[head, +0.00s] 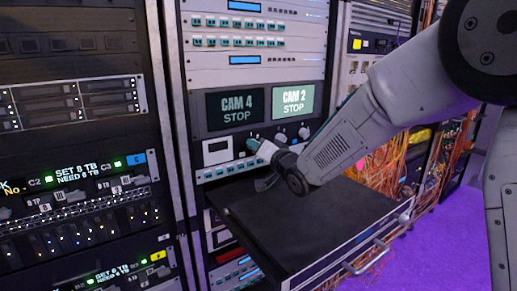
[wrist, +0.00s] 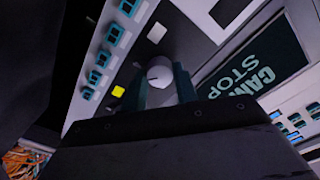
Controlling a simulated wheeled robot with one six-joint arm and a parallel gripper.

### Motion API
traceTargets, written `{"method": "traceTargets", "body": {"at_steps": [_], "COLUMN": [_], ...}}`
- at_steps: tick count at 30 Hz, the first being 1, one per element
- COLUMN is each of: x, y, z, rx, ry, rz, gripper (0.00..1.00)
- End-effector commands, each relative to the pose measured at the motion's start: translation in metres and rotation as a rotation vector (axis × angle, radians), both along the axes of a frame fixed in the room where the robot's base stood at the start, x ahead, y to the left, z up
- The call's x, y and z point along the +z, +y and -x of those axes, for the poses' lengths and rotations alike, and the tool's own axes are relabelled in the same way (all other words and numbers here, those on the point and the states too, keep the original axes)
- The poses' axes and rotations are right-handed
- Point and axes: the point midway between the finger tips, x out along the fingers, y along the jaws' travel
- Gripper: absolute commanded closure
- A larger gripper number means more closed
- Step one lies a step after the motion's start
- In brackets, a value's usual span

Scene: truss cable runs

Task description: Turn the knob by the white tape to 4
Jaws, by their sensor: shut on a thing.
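The held knob (wrist: 158,74) is round and pale grey, with a small mark on its face that is too blurred to read. In the wrist view it sits between the teal fingers of my gripper (wrist: 162,88), which is shut on it. A white square (wrist: 156,32), like tape, lies on the panel above the knob in that view. A yellow square (wrist: 118,91) lies below left of it. In the head view my gripper (head: 256,146) reaches the knob row under the screens and hides the held knob. No scale numbers are readable.
The CAM 4 screen (head: 235,109) and CAM 2 screen (head: 293,101) are above the knobs. Other knobs (head: 281,138) stand close by on the right. A black pulled-out drawer (head: 310,228) juts out below my arm. A row of buttons (wrist: 106,55) runs beside the knobs.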

Motion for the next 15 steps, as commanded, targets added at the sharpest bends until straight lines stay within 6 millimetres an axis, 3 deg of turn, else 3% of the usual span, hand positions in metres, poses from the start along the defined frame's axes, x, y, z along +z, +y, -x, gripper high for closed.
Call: {"method": "traceTargets", "body": {"at_steps": [15], "x": [-0.0005], "y": [-0.0013], "z": [-0.0005], "rx": [-0.003], "ry": [0.173], "rz": [-0.254], "gripper": [0.94]}}
